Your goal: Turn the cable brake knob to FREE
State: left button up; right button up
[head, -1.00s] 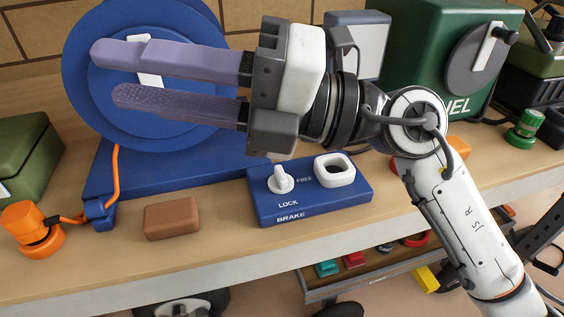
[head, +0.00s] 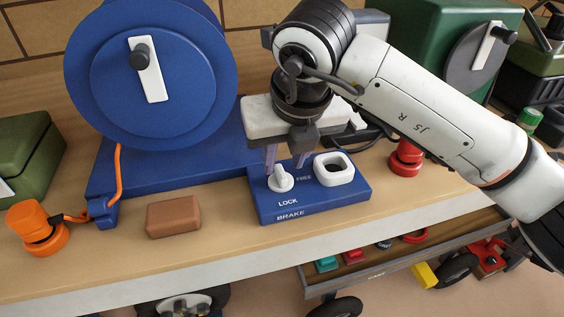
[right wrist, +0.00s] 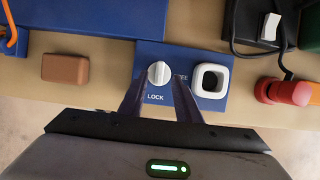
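The blue brake box (head: 325,205) sits on the bench with the words LOCK, FREE and BRAKE on it. Its white knob (head: 281,181) has a ridge in line with LOCK; the knob also shows in the right wrist view (right wrist: 159,73). A white square ring (head: 335,169) is on the box's right side. My right gripper (head: 286,165) points down over the box, open. In the right wrist view its fingers (right wrist: 160,82) show on both sides of the knob, with gaps visible. Contact and exact height cannot be told. My left gripper is not in view.
A blue cable reel (head: 200,70) with a crank stands behind left. A brown block (head: 173,216) and an orange plug (head: 37,228) lie left of the box. A red knob-like part (head: 405,158) is at right. The bench's front edge is close.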

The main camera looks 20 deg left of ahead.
aim_at(281, 172)
jog(key=shift+x, duration=1.85)
grip_shut()
